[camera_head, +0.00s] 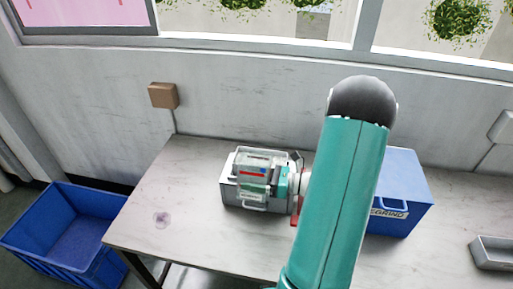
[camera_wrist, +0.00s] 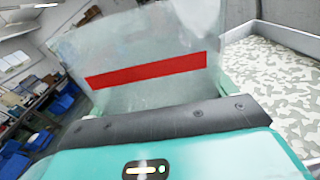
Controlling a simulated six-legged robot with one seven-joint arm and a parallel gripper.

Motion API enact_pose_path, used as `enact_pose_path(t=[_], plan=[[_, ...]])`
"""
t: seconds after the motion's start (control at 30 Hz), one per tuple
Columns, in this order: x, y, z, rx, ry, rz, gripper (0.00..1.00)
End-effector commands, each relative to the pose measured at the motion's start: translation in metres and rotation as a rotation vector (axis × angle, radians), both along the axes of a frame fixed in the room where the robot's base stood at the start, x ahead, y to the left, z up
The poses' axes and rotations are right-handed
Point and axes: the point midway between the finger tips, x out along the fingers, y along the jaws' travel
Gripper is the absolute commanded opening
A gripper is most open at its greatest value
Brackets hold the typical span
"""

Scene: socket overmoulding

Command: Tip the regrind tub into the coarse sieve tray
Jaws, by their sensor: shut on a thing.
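A clear tub (camera_head: 257,163) with a red stripe is over a grey metal tray (camera_head: 242,198) on the bench in the head view. In the wrist view the tub's cloudy wall (camera_wrist: 130,45) with its red band fills the upper middle and looks tilted. My gripper (camera_head: 284,184) is shut on the tub at its right side; the fingertips are mostly hidden. To the right in the wrist view is a pale-walled tray (camera_wrist: 285,36) with a mottled grey and white inside. I cannot tell what is left in the tub, or whether it touches the tray.
A blue bin (camera_head: 408,185) lettered "REGRIND" stands behind my arm on the right of the bench. A small metal tray (camera_head: 493,253) is at the far right. A blue crate (camera_head: 62,232) stands left of the bench. The bench's left end (camera_head: 150,195) is mostly clear.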

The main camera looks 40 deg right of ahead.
Motion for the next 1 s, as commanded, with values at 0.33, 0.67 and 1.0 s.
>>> enact_pose_path(t=[0.33,0.67,1.0], plan=[[-0.004,0.006,-0.001,-0.208,-0.160,-0.001,0.48],[-0.004,0.005,0.011,-0.210,-0.162,0.000,0.48],[-0.004,0.006,0.039,-0.205,-0.158,0.001,0.48]])
